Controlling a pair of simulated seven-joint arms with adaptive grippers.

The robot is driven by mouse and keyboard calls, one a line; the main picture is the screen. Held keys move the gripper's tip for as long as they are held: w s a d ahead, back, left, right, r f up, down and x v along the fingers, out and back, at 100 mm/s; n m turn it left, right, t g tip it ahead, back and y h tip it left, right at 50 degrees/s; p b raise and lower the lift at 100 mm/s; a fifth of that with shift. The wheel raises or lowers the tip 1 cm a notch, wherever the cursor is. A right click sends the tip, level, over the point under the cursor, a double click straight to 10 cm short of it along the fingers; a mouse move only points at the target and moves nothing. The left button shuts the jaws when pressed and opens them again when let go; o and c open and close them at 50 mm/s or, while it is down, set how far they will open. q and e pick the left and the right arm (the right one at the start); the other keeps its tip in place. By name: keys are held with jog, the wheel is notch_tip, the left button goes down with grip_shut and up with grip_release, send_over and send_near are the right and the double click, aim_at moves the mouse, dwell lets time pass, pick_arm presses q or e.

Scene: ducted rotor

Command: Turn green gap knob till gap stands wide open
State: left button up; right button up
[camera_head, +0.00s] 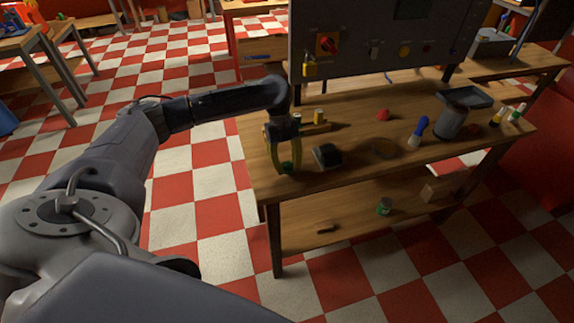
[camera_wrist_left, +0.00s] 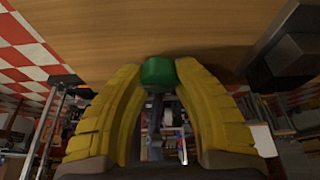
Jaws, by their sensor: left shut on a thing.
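The green knob (camera_wrist_left: 158,72) sits between the yellow fingertips of my left gripper (camera_wrist_left: 159,78) in the left wrist view. The fingers touch it from both sides, so the gripper is shut on it. In the head view my left gripper (camera_head: 285,166) points down at the near left corner of the wooden table (camera_head: 345,178), with the knob (camera_head: 287,167) a small dark green spot at its tips. I cannot make out the gap or how wide it stands. My right gripper is out of view.
A black block (camera_head: 327,156) stands just right of the gripper. Behind are a small yellow cylinder (camera_head: 319,116) and a grey control panel (camera_head: 385,38). A blue-topped bottle (camera_head: 418,132) and grey container (camera_head: 452,120) stand farther right. A green can (camera_head: 384,206) is on the lower shelf.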

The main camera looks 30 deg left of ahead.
pick_arm(q)
jog(key=shift+s+d+f+m, duration=0.1)
jog(key=shift+d+m, duration=0.1)
jog(key=shift+m, duration=0.2)
jog(key=o, duration=1.3)
jog(key=shift+a, duration=0.1)
jog(key=v, duration=1.2)
jog(key=shift+w, duration=0.2)
